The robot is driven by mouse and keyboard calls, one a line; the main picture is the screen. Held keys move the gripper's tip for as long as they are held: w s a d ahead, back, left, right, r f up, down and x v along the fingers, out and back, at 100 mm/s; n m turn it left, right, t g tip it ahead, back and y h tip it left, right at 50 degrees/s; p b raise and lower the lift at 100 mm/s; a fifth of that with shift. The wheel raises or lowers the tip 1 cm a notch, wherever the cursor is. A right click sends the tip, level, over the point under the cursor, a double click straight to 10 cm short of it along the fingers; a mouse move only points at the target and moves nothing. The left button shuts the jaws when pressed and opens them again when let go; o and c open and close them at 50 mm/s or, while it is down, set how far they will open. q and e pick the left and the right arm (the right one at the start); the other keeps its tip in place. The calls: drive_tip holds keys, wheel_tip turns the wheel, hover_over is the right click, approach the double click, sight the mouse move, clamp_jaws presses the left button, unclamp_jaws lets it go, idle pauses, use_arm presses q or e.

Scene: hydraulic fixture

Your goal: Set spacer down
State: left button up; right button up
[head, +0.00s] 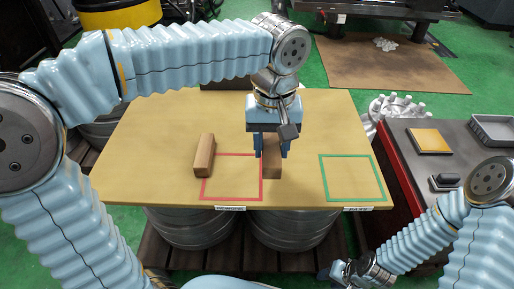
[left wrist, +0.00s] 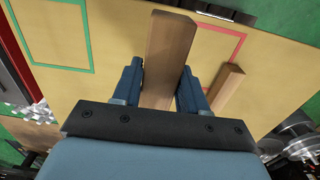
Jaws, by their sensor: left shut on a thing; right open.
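My left gripper (head: 273,150) is shut on a brown wooden spacer (head: 272,168), just right of the red square outline (head: 262,185) on the table. In the left wrist view the held spacer (left wrist: 171,50) stands between the two blue fingers (left wrist: 160,85). I cannot tell whether its lower end touches the table. A second wooden block (head: 204,156) lies on the table at the upper left of the red square; it also shows in the left wrist view (left wrist: 226,84). My right gripper (head: 345,272) is open, low in front of the table and apart from it.
The tan table (head: 140,150) rests on metal drums (head: 295,230). A green square outline (head: 322,176) at the right is empty. A grey-topped red cabinet (head: 408,170) with a yellow pad (head: 429,141) and a grey tray (head: 492,129) stands to the right. The table's left side is clear.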

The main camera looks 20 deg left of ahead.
use_arm(q)
drive_tip(key=w+a+f, duration=0.1)
drive_tip(key=w+f, duration=0.1)
drive_tip(key=w+a+f, duration=0.1)
drive_tip(key=w+f, duration=0.1)
drive_tip(key=w+a+f, duration=0.1)
drive_tip(key=w+f, duration=0.1)
drive_tip(key=w, duration=0.1)
drive_tip(key=shift+f+b, duration=0.3)
drive_tip(key=shift+f, duration=0.05)
drive_tip(key=shift+w+a+f+b, duration=0.1)
drive_tip(key=shift+w+f+b, duration=0.05)
drive_tip(key=shift+f, duration=0.8)
drive_tip(key=shift+w+a+f+b, duration=0.1)
drive_tip(key=shift+f+b, duration=0.05)
drive_tip(key=shift+f, duration=0.75)
drive_tip(key=shift+f, duration=0.1)
drive_tip(key=shift+f, duration=0.15)
drive_tip(key=o, duration=1.1)
